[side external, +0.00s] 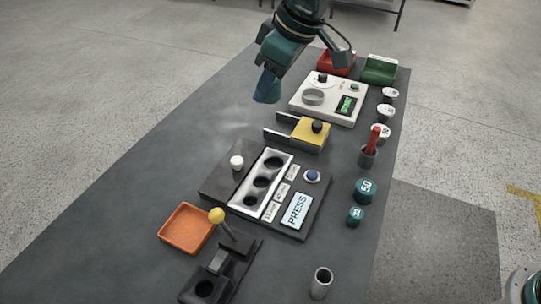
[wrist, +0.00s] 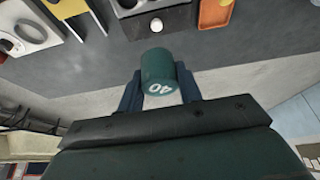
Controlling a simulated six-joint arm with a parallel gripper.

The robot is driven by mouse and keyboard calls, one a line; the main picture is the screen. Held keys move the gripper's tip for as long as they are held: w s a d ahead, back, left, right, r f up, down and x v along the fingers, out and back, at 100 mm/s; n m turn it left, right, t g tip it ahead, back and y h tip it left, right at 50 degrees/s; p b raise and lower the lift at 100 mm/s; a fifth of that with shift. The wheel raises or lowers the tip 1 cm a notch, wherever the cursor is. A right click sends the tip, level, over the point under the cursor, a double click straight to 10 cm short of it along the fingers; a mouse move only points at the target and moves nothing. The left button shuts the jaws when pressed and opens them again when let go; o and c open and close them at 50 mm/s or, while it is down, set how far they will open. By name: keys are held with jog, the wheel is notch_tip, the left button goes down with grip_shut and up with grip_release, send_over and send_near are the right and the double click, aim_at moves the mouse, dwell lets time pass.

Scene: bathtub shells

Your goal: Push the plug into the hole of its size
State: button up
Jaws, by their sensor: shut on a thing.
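My gripper (wrist: 160,92) is shut on a dark green cylindrical plug (wrist: 158,64) marked 40. In the side external view my gripper (side external: 267,88) is in the air above the far left part of the table, and I cannot make out the plug apart from the fingers there. The white plate with three round holes of different sizes (side external: 246,203) lies on a dark block in the middle of the table, nearer the camera and apart from my gripper. Its holes look dark and empty. A green plug marked 50 (side external: 366,190) and a smaller green plug (side external: 355,215) stand to its right.
A white knob (side external: 236,162), blue button (side external: 312,176) and PRESS screen (side external: 297,210) share the dark block. A yellow block (side external: 312,136) with metal plates and a white device (side external: 335,98) stand behind. An orange tray (side external: 187,228) and yellow-ball lever (side external: 217,215) are in front. The table's left side is clear.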

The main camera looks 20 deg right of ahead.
jog(key=s+a+n+g, duration=0.1)
jog(key=s+a+n, duration=0.25)
jog(key=a, duration=0.95)
jog(key=n+g+y, duration=0.1)
jog(key=n+g, duration=0.1)
jog(key=n, duration=0.2)
send_over(172, 272)
jog(key=d, duration=0.1)
notch_tip(172, 272, down, 3)
jog(key=shift+d+f, duration=0.15)
jog(key=shift+f, duration=1)
jog(key=shift+d+f, duration=0.1)
jog(key=shift+f, duration=1)
jog(key=shift+f, duration=0.15)
notch_tip(172, 272, down, 20)
jog(key=shift+r, duration=0.15)
jog(key=o, duration=1)
